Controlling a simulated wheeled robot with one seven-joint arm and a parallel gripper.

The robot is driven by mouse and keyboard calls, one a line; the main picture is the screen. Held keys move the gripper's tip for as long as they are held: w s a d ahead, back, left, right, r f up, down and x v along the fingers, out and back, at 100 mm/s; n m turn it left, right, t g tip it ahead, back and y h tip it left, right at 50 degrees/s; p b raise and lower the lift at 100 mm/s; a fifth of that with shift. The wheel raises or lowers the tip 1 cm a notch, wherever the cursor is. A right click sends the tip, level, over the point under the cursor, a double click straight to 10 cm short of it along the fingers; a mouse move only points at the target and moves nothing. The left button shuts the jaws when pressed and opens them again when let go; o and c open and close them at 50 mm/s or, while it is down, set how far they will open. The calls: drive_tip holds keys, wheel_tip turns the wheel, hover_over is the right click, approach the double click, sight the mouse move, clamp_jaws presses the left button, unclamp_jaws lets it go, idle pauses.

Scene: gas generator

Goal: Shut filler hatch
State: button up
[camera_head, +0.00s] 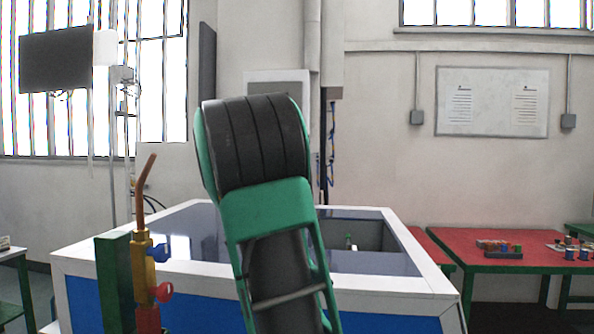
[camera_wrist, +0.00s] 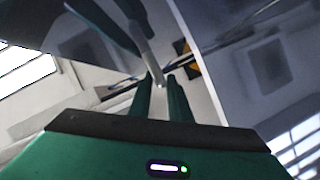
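The blue-and-white generator housing (camera_head: 395,285) stands in front of me with dark glossy panels on top. A recess (camera_head: 372,236) shows at its right rear, with a small green and white item inside that I cannot make out. I cannot clearly pick out the filler hatch. In the wrist view, dark glossy surfaces lie left and right of a white strip (camera_wrist: 188,50). My gripper (camera_wrist: 158,78) has two green fingers a little apart. A grey rod (camera_wrist: 146,42) reaches toward the fingertips; whether it is between them or touching is unclear. My arm hides the gripper in the head view.
A yellow and red torch-like fitting (camera_head: 146,270) with a copper tube stands beside a green post (camera_head: 115,282) at the front left. A red table (camera_head: 490,243) with small coloured parts stands at the right. A screen (camera_head: 55,62) hangs at upper left.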

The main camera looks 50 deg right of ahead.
drive_tip(key=shift+d+f, duration=0.2)
drive_tip(key=shift+d, duration=0.5)
drive_tip(key=shift+w, duration=0.1)
drive_tip(key=shift+c, duration=0.7)
clamp_jaws()
drive_tip(key=shift+a+f, duration=0.1)
